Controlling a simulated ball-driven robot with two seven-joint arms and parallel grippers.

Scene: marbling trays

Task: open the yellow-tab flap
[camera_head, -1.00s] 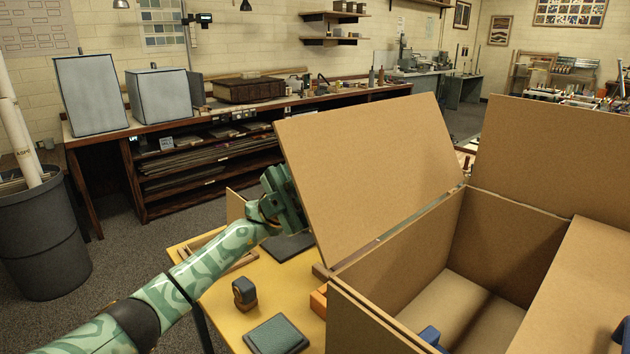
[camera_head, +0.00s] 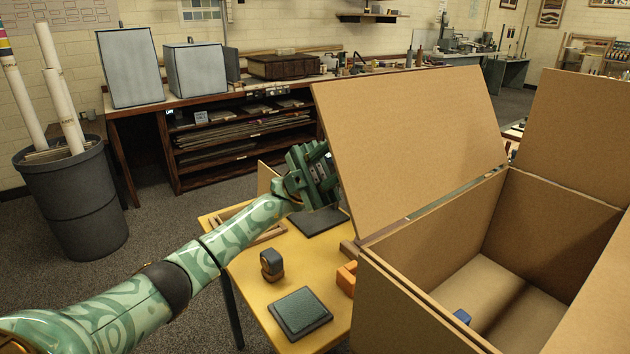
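A large open cardboard box (camera_head: 405,300) stands at the right, on or beside the yellow table. Its left flap (camera_head: 410,140) stands raised and leans outward to the left. Another flap (camera_head: 580,135) stands up at the back right. I see no yellow tab on the faces that show. My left gripper (camera_head: 325,172) is at the left edge of the left flap, partly behind it; its fingertips are not clear, so I cannot tell if it touches or grips. My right gripper is not in view. A small blue thing (camera_head: 462,316) shows inside the box.
The yellow table (camera_head: 250,290) holds a dark ring-shaped block (camera_head: 272,265), a green pad (camera_head: 300,312), a dark flat plate (camera_head: 318,222) and an orange block (camera_head: 346,278). A grey bin (camera_head: 75,205) with rolled tubes stands at left. A workbench lines the wall.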

